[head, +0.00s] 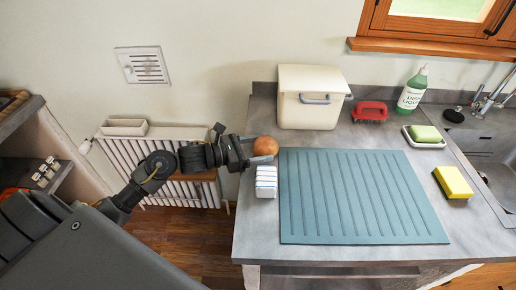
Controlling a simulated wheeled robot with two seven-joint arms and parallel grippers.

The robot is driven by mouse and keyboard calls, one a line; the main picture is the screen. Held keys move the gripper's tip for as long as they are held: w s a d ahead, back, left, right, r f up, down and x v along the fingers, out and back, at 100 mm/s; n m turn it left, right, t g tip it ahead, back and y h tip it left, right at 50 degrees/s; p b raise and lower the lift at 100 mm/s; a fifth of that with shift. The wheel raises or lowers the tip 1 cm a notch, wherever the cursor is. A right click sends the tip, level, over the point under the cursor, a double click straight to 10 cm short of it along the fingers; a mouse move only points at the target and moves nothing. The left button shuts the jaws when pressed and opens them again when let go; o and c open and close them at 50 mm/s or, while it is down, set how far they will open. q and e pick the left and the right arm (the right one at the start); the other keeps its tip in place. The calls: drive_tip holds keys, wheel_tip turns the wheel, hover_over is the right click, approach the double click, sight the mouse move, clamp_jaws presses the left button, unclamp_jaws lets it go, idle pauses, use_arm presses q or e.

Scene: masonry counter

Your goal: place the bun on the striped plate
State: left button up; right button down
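The bun (265,146) is round and brown and shows at the left edge of the counter, behind a small white block with blue stripes (266,182). My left gripper (257,150) reaches in from the left and is right at the bun. One finger shows along the bun's near side; the other is partly hidden. I cannot tell whether the fingers press on the bun. No striped plate is clearly visible; the striped block looks like a folded cloth. My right gripper is not in view.
A ridged teal mat (355,198) covers the middle of the counter. Behind it are a cream bin (308,98), a red brush (370,111) and a green soap bottle (412,90). A green sponge (426,134) and a yellow sponge (453,182) are near the sink (494,150).

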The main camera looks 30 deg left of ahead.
use_arm(q)
drive_tip(key=o, duration=0.4)
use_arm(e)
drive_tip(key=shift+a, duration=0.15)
use_arm(q)
drive_tip(key=shift+r+p, duration=0.25)
drive_tip(key=shift+p, duration=0.05)
drive_tip(key=b+v, duration=0.3)
drive_tip(key=v, duration=0.9)
drive_tip(key=shift+f, duration=0.15)
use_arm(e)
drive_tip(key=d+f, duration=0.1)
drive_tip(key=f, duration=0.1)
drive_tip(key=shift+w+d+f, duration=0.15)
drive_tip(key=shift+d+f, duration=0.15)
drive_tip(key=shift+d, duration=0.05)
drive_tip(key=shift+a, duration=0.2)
